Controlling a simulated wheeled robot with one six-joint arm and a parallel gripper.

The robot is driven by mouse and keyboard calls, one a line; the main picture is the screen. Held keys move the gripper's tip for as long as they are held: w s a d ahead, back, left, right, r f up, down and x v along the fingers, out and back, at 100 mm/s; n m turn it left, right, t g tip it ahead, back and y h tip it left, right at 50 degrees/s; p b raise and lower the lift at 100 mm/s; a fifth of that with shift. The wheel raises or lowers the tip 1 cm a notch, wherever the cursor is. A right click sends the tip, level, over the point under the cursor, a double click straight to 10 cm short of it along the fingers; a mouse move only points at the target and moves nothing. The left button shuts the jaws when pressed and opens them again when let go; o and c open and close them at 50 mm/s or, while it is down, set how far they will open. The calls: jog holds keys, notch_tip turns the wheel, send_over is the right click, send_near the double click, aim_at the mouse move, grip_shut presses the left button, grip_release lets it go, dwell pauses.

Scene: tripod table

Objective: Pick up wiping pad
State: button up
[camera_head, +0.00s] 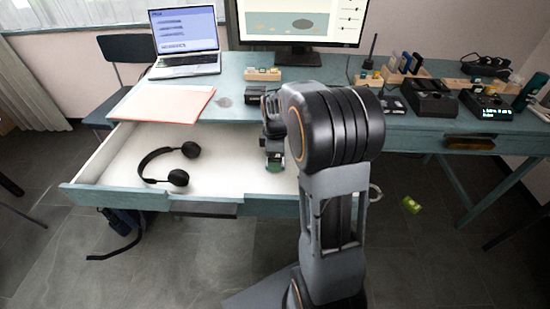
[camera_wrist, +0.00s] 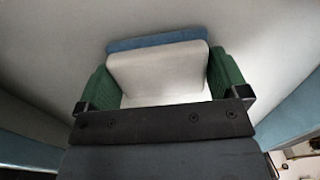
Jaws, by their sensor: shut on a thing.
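The wiping pad (camera_wrist: 158,72) shows in the wrist view as a pale block with a blue layer along its far edge. My gripper (camera_wrist: 162,84) has its two green fingers against the pad's left and right sides and is shut on it. In the head view my gripper (camera_head: 275,158) is low inside the right part of the open drawer (camera_head: 225,150). The pad cannot be made out there, as my gripper and arm cover that spot. I cannot tell whether the pad touches the drawer floor.
Black headphones (camera_head: 170,165) lie in the drawer's left part. A paper folder (camera_head: 165,103) lies on the blue-green tabletop (camera_head: 232,82). A laptop (camera_head: 185,45), monitor (camera_head: 300,25) and black chargers (camera_head: 430,98) stand on it. A small green-yellow item (camera_head: 411,205) is on the floor at right.

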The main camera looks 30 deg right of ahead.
jog(key=shift+r, duration=0.4)
jog(key=r, duration=0.1)
jog(key=r+p, duration=0.1)
jog(key=r, duration=0.1)
jog(key=shift+s+a+r, duration=0.15)
jog(key=shift+a, duration=0.1)
jog(key=s+a+r+p, duration=0.3)
jog(key=s+a+r, duration=0.6)
jog(key=shift+s+a+p, duration=0.2)
jog(key=shift+s+p, duration=0.1)
jog(key=shift+p, duration=0.1)
